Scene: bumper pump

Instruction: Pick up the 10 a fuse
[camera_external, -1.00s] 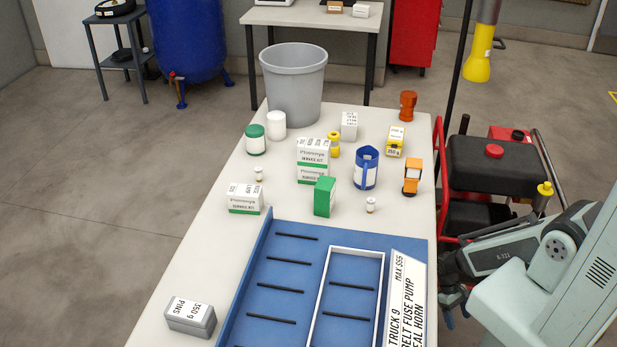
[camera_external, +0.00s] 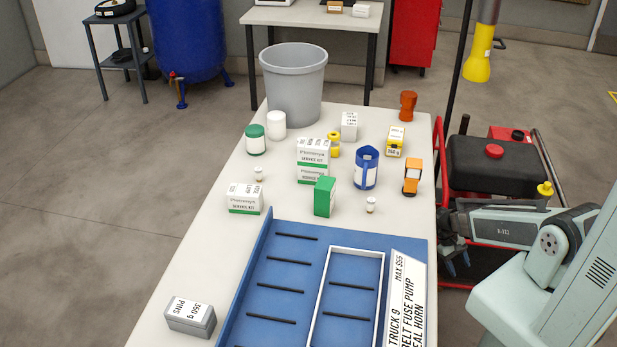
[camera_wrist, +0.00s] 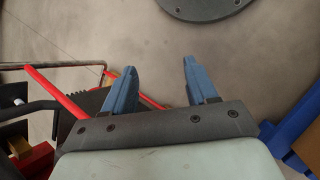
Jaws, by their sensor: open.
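No label reading 10 A fuse is legible. Two small white capped pieces with brownish bases stand on the white table (camera_external: 190,262): one at the left (camera_external: 258,174) and one at the right (camera_external: 371,206), just behind the blue tray (camera_external: 268,269). I cannot tell whether either is the fuse. My gripper (camera_external: 456,264) is off the table's right edge, apart from everything on it. In the wrist view my gripper (camera_wrist: 160,68) has its two blue fingers spread with nothing between them; floor lies beyond.
A sign (camera_external: 405,300) stands on the tray's right side. White-green boxes (camera_external: 313,152), a green box (camera_external: 324,197), a blue container (camera_external: 366,170) and an orange piece (camera_external: 412,178) stand behind it. A red-framed machine (camera_external: 495,165) is close to my arm.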

